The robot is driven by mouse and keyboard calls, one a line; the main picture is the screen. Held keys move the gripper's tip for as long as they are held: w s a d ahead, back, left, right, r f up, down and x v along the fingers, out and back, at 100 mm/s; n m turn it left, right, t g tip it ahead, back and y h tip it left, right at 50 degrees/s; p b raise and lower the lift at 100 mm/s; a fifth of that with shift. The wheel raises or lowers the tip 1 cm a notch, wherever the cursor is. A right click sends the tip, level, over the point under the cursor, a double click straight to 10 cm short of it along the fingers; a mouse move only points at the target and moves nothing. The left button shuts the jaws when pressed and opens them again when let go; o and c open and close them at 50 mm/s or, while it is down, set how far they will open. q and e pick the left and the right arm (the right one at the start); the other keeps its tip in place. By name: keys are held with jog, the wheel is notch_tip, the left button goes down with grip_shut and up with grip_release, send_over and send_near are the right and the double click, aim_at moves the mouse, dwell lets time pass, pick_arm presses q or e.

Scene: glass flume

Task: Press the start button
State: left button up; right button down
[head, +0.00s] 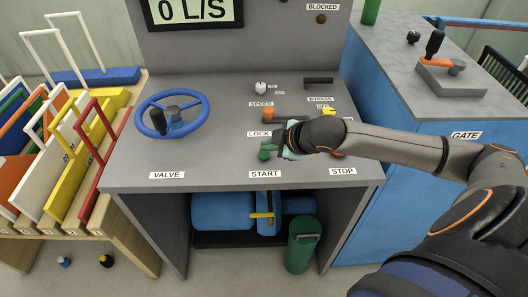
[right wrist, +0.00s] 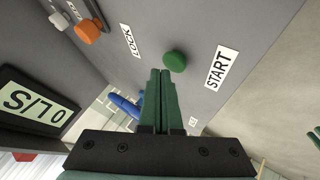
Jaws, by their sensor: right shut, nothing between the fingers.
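The green start button (head: 264,155) sits on the grey console top, above the START label (head: 265,174). My right gripper (head: 274,150) is just right of the button in the head view. Its green fingers (right wrist: 160,72) are shut together and empty, with the tips close to the button's edge. I cannot tell whether they touch it. The display (head: 190,10) reads 0 L/S. My left gripper is not in view.
The red stop button (head: 338,154) is partly hidden under my right forearm. The orange speed knob (head: 269,113), the yellow bypass part (head: 329,112) and the blue valve wheel (head: 172,113) stand on the console. A rack (head: 125,240) of coloured gates is at left, a blue cabinet (head: 370,110) at right.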

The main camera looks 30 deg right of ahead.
aim_at(268, 155)
jog(key=shift+f, duration=0.55)
dwell(0.4)
jog(key=shift+r, duration=0.1)
jog(key=shift+r+p, duration=0.9)
jog(key=shift+p, duration=0.25)
notch_tip(268, 155, up, 3)
jog(key=p, duration=0.3)
jog(key=shift+r+p, duration=0.15)
jog(key=shift+p, duration=0.2)
notch_tip(268, 155, up, 3)
jog(key=shift+f, duration=0.15)
